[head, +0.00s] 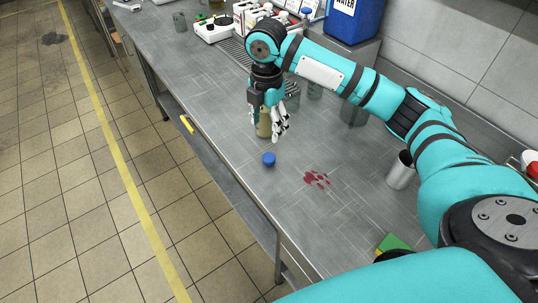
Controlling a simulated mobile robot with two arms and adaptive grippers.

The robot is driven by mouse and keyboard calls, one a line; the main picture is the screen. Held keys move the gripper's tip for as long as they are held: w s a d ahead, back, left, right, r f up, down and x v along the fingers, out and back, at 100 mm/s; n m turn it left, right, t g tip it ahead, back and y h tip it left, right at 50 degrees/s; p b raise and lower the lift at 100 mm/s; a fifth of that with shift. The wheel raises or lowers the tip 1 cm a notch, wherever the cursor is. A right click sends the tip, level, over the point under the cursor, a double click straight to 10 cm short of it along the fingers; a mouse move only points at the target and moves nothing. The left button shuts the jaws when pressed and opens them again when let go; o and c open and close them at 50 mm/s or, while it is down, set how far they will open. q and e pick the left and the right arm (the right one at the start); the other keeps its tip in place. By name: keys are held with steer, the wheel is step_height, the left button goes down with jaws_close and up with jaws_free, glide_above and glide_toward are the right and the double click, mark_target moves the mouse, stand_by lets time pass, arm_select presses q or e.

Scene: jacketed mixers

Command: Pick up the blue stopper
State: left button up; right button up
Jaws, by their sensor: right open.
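The blue stopper (268,159) lies on the grey metal bench near its front edge, in the middle of the head view. My right gripper (279,138) points down above the bench, just beyond the stopper and slightly to its right. It is open and apart from the stopper. An olive-coloured bottle or jar (263,122) stands right behind the fingers and is partly hidden by them. Whether the fingers touch it, I cannot tell. My left gripper does not show.
A red spill (316,179) marks the bench right of the stopper. A metal cup (401,170) stands further right, near a green-yellow sponge (393,243). A white device (214,29), bottles and a blue water container (354,20) stand at the back. The bench left of the stopper is clear.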

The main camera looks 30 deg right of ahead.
mark_target(269, 157)
steer(key=f, duration=0.6)
steer(key=shift+w+d, duration=0.1)
steer(key=shift+d, duration=0.15)
step_height(269, 157, down, 2)
steer(key=shift+f+p, duration=0.1)
steer(key=shift+p, duration=0.2)
steer(key=shift+f, duration=0.3)
steer(key=f, duration=0.2)
steer(key=f+p, duration=0.1)
steer(key=shift+s+f, duration=0.25)
steer(key=shift+f, duration=0.5)
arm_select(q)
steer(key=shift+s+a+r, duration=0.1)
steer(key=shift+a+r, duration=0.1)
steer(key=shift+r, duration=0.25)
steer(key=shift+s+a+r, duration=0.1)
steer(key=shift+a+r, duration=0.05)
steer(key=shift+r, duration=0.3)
arm_select(e)
steer(key=c, duration=0.9)
